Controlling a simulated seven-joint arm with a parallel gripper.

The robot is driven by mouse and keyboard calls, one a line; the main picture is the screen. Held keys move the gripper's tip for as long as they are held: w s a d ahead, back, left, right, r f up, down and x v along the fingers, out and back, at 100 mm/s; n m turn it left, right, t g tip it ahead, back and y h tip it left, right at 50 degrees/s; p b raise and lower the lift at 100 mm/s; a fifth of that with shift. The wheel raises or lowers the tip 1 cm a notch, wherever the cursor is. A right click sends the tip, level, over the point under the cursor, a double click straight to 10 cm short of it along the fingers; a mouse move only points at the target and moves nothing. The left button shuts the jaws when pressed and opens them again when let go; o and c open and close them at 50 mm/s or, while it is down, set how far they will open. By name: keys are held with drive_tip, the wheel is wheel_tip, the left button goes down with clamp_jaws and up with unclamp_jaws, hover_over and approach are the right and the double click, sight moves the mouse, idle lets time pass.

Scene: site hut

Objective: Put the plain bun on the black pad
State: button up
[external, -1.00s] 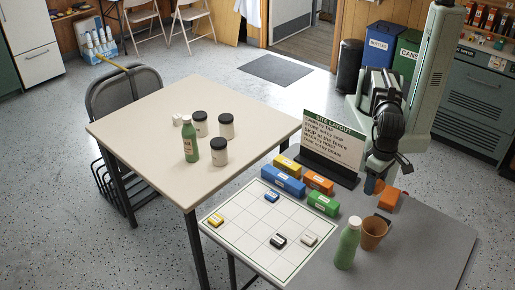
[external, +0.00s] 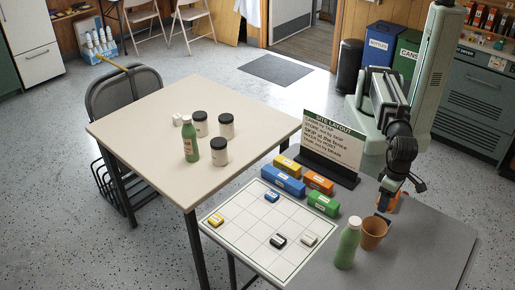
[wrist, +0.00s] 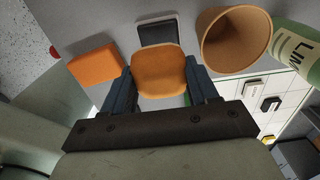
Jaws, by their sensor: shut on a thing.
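The plain bun (wrist: 158,70), a smooth golden-brown rounded piece, sits between the two dark blue fingers of my gripper (wrist: 160,88) in the wrist view. The gripper is shut on it. The black pad (wrist: 157,30), a small dark square with a light rim, shows just past the bun, and the bun hides its near edge. I cannot tell how high the bun is above the table. In the external view my gripper (external: 400,192) is low over the grey table's back right part, and the pad (external: 383,214) shows only as a dark sliver behind the cup.
A terracotta cup (wrist: 236,38) stands close beside the pad, with a green bottle (wrist: 298,50) past it. An orange block (wrist: 95,66) lies on the other side. A gridded board (external: 245,240), several coloured blocks and a sign (external: 333,140) occupy the table's left part. The front right is clear.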

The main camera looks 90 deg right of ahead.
drive_tip(key=shift+f, duration=3.8)
drive_tip(key=shift+f, duration=0.15)
drive_tip(key=o, duration=0.9)
drive_tip(key=shift+c, duration=0.2)
drive_tip(key=shift+r, duration=6.15)
